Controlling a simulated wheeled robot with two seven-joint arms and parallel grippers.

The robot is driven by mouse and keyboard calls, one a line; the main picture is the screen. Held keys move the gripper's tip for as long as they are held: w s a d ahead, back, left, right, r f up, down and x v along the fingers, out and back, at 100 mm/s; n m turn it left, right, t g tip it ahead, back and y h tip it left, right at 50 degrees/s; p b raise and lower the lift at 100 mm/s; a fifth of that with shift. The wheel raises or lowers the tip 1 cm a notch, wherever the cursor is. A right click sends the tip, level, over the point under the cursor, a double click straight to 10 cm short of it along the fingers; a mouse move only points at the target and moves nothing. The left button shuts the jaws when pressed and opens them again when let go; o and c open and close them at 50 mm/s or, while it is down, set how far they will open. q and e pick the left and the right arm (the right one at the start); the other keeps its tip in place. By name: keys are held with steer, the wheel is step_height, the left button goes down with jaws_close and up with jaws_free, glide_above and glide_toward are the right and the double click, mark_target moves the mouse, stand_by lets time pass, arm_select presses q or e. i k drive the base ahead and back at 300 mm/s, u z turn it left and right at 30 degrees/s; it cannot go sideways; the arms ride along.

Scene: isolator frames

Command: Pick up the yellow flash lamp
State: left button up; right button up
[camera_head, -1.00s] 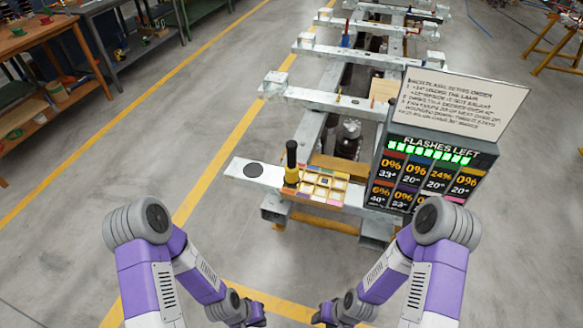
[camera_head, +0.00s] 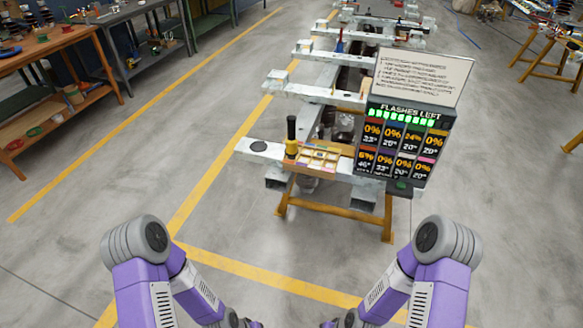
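The yellow flash lamp (camera_head: 291,138) stands upright on the near beam of the metal frame. Its lower part is yellow and its upper part is black. My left gripper (camera_head: 252,323) and my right gripper (camera_head: 328,324) are at the bottom edge of the head view, mostly cut off. Both are low and well short of the lamp, and I cannot see their fingers clearly.
A display reading "FLASHES LEFT" (camera_head: 402,110) with percentages stands right of the tray, a text board (camera_head: 423,75) above it. Workbenches (camera_head: 62,62) line the left. Floor before the frame is clear.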

mark_target(290, 151)
steer(key=z, duration=0.5)
steer(key=k, duration=0.2)
steer(key=u, duration=1.35)
steer(key=i, duration=0.85)
steer(key=z, duration=0.1)
